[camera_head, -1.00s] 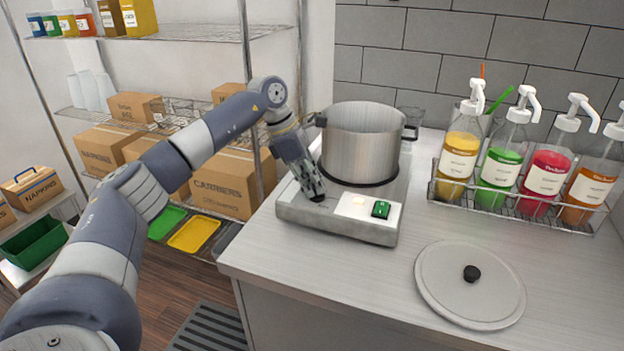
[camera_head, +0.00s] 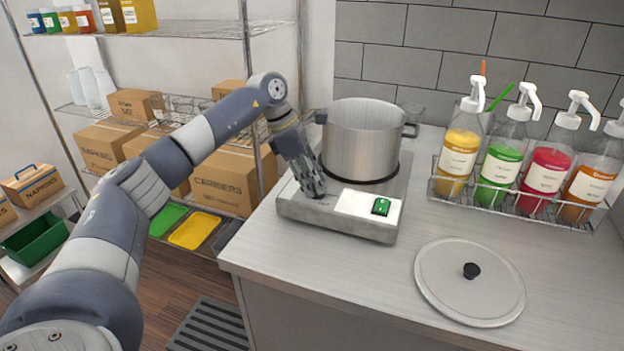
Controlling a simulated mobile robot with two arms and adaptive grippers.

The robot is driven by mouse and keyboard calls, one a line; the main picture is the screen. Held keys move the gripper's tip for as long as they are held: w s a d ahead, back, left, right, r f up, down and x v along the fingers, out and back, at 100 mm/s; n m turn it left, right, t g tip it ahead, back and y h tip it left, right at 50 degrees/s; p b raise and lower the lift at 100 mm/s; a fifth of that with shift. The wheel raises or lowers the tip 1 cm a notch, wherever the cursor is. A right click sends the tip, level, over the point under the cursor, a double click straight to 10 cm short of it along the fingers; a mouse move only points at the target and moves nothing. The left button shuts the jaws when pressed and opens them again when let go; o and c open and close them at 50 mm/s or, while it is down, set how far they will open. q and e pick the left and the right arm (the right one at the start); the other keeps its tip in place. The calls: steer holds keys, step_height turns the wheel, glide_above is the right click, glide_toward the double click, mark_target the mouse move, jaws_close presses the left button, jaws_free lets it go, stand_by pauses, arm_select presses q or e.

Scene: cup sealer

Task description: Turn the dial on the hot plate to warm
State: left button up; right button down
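The hot plate (camera_head: 290,205) is a grey box on the counter, with a white panel and a green switch (camera_head: 381,206) on its front right. A metal pot (camera_head: 360,145) stands on it. My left gripper (camera_head: 316,194) reaches down to the front left of the hot plate's top, left of the white panel. Its fingers cover that spot, so I cannot see the dial or whether they touch it. The finger gap is hard to make out. My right gripper is not in view.
A pot lid (camera_head: 470,283) with a black knob lies on the counter at the front right. A wire rack (camera_head: 520,205) of several syrup pump bottles stands behind it. Wire shelves (camera_head: 195,31) with boxes are at the left.

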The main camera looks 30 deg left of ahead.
arm_select(q)
steer(key=v, duration=1.2)
stand_by(0.3)
